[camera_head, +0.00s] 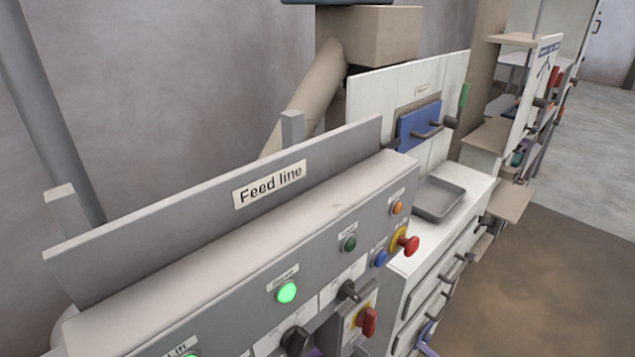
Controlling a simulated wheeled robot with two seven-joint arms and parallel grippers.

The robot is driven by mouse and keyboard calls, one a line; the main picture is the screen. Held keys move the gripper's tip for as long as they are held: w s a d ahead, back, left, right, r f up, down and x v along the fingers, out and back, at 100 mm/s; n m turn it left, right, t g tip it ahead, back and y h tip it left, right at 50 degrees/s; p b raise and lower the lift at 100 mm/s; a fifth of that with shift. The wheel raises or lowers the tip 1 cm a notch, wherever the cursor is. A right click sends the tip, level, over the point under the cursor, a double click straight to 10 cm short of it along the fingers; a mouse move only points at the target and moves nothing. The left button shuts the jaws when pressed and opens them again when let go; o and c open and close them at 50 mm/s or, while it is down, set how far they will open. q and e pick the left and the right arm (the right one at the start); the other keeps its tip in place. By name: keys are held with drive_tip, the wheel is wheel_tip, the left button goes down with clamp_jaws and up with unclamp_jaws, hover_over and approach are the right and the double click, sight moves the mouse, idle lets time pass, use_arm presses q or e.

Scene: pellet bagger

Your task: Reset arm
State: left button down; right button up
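The grey control panel (215,262) labelled "Feed line" fills the lower left. A bright green lamp (287,293) is lit on it, with a dark green button (350,244), an orange button (397,207) and a blue button (380,259) to its right. A red mushroom knob (407,246) sits on a yellow base near the right end. Below are black rotary knobs (349,291) and a red rotary handle (367,321). The small labels are too blurred to read surely. Neither gripper shows.
Right of the panel, a white cabinet holds a grey tray (438,199) on its top. Behind it is a white board with a blue hatch (419,125) and dark handle. Shelves (500,140) stand farther right. Brown floor (540,285) is open at lower right.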

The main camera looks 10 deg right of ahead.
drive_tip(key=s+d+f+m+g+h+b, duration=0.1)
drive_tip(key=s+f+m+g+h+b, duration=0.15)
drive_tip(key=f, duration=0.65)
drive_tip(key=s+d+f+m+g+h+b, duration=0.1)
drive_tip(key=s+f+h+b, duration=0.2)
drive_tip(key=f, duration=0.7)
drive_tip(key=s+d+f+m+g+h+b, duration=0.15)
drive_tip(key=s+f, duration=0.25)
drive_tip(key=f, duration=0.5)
use_arm(q)
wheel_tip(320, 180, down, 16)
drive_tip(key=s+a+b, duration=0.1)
drive_tip(key=b, duration=0.6)
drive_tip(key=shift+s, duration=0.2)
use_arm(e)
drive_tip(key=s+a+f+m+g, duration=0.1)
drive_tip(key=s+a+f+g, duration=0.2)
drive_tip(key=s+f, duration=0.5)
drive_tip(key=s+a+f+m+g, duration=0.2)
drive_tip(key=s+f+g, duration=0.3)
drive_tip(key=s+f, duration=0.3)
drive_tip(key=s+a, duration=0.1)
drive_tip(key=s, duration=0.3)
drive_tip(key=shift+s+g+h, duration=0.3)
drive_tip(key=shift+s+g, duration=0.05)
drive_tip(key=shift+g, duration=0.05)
